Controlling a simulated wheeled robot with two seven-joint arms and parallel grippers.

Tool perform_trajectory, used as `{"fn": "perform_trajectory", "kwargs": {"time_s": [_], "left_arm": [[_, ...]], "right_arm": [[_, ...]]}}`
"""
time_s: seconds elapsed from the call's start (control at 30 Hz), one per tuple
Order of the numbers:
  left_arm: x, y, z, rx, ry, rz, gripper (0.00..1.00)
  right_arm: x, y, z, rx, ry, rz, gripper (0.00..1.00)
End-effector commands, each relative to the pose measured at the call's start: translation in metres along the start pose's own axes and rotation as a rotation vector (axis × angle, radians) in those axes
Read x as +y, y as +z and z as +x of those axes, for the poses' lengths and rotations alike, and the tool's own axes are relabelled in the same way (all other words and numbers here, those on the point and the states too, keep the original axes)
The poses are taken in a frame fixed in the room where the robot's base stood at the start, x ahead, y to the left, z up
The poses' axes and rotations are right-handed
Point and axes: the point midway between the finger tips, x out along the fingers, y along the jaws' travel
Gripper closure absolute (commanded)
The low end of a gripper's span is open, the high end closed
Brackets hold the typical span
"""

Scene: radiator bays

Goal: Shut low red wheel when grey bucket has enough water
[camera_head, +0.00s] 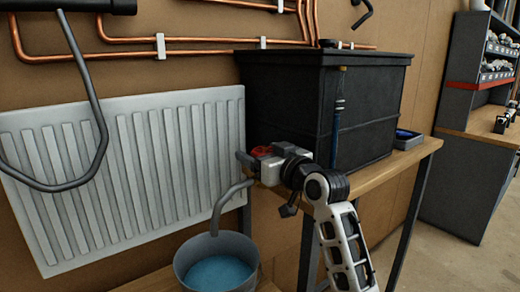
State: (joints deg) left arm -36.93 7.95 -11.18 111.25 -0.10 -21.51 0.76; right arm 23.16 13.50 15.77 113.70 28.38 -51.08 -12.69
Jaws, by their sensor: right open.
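The grey bucket (182,268) stands low at the bottom centre and holds blue water (218,272). The water surface lies below the rim. A grey curved spout (224,207) comes down over the bucket; I cannot tell whether water runs from it. The low red wheel (262,150) shows in part at the top of the spout, beside the black tank. My right gripper (254,162) is open right at the wheel and hides part of it. I cannot tell whether its fingers touch the wheel. My left gripper is not in view.
A large black tank (372,105) stands on a wooden bench (412,155) behind my right arm. A white radiator (150,165) hangs on the left wall, with a dark curved pipe (88,95) in front. Copper pipes (200,40) run above. Shelves (462,90) stand far right.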

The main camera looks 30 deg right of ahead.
Motion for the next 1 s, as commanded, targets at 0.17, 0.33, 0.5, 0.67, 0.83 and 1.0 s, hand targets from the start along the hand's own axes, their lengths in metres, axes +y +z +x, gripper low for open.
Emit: {"fn": "perform_trajectory", "kwargs": {"time_s": [0.17, 0.33, 0.5, 0.67, 0.83, 1.0], "left_arm": [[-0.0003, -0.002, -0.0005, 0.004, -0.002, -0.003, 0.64], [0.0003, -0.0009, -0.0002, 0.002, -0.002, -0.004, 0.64], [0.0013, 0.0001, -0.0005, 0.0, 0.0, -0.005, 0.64], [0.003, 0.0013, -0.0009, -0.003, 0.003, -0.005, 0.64], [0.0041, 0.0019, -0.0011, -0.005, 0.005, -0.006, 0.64], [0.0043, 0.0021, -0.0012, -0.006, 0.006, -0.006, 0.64]], "right_arm": [[-0.0005, 0.0001, 0.0078, 0.0, -0.001, -0.001, 0.24], [-0.0005, 0.0004, 0.0079, 0.0, -0.001, -0.001, 0.24], [-0.0004, 0.0003, 0.0076, 0.0, 0.0, -0.001, 0.58], [-0.0004, 0.0004, 0.0075, 0.0, 0.001, -0.001, 0.69], [-0.0005, 0.0009, 0.008, -0.002, 0.056, 0.0, 0.69], [0.0015, 0.0009, 0.0075, -0.002, 0.119, 0.0, 0.69]]}}
